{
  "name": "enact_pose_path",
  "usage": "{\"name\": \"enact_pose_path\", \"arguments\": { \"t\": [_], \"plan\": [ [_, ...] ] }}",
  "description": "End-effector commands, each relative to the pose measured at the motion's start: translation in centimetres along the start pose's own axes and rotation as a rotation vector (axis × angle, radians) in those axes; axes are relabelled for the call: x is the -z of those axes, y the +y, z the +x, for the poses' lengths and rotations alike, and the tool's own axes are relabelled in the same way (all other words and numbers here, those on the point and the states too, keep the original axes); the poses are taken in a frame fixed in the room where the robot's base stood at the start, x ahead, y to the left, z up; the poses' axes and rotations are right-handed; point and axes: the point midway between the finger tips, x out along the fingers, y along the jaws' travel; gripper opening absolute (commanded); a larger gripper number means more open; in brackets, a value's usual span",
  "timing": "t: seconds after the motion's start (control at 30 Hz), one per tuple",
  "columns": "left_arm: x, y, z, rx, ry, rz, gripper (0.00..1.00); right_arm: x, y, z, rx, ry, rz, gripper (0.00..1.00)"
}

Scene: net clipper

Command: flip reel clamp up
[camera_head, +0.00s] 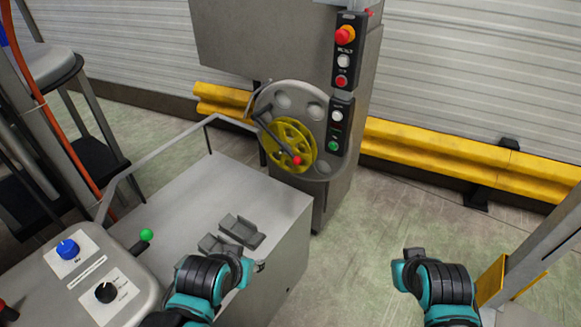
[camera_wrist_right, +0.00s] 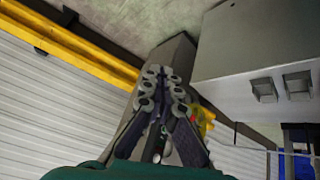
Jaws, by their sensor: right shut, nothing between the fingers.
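A yellow spoked reel (camera_head: 291,135) is mounted on the grey round plate (camera_head: 318,105) of a tall machine. A dark bar (camera_head: 272,134) crosses the reel's face, slanting down to a red knob (camera_head: 297,160) at lower right. I cannot tell for sure which part is the clamp. In the right wrist view, my right gripper (camera_wrist_right: 166,82) is shut and empty. The yellow reel (camera_wrist_right: 203,119) shows partly behind its fingers, with a red spot; contact is not visible.
A grey cabinet (camera_head: 180,190) with a rail and two small trays (camera_head: 242,230) stands in front of the reel. A control panel (camera_head: 95,270) is at lower left. A yellow barrier (camera_head: 430,140) runs along the shuttered wall. The floor (camera_head: 350,240) right of the cabinet is clear.

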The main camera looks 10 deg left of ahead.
Motion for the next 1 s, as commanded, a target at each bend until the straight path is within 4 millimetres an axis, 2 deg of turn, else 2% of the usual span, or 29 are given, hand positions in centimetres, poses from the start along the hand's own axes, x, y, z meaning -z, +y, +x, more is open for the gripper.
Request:
{"name": "enact_pose_path", "arguments": {
  "t": [0.03, 0.1, 0.27, 0.37, 0.5, 0.6, 0.73, 0.9, 1.0],
  "plan": [
    [0.4, 0.0, -0.5, 0.000, 0.000, 0.000, 0.40, 2.9, -0.1, 0.2, -0.007, 0.006, -0.098, 0.00],
    [0.7, 0.0, -1.0, 0.000, 0.000, 0.000, 0.40, 6.6, -0.3, 1.1, -0.025, 0.014, -0.257, 0.00],
    [1.4, 0.0, -1.9, 0.000, 0.000, 0.000, 0.40, 14.8, -2.3, 4.7, -0.074, 0.035, -0.632, 0.00],
    [1.8, 0.0, -2.5, 0.000, 0.000, 0.000, 0.40, 19.3, -4.6, 7.6, -0.108, 0.048, -0.863, 0.00],
    [2.3, 0.0, -3.3, 0.000, 0.000, 0.000, 0.40, 24.5, -9.1, 12.4, -0.165, 0.065, -1.187, 0.00],
    [2.8, 0.0, -3.8, 0.000, 0.000, 0.000, 0.40, 27.3, -13.1, 16.2, -0.213, 0.077, -1.415, 0.00],
    [3.3, 0.0, -4.5, 0.000, 0.000, 0.000, 0.40, 29.4, -19.0, 21.1, -0.285, 0.089, -1.703, 0.00],
    [3.8, 0.0, -5.2, 0.000, 0.000, 0.000, 0.40, 29.8, -25.8, 26.2, -0.379, 0.096, -2.007, 0.00],
    [3.9, 0.0, -5.5, 0.000, 0.000, 0.000, 0.40, 29.3, -28.5, 28.1, -0.421, 0.096, -2.125, 0.00]
  ]
}}
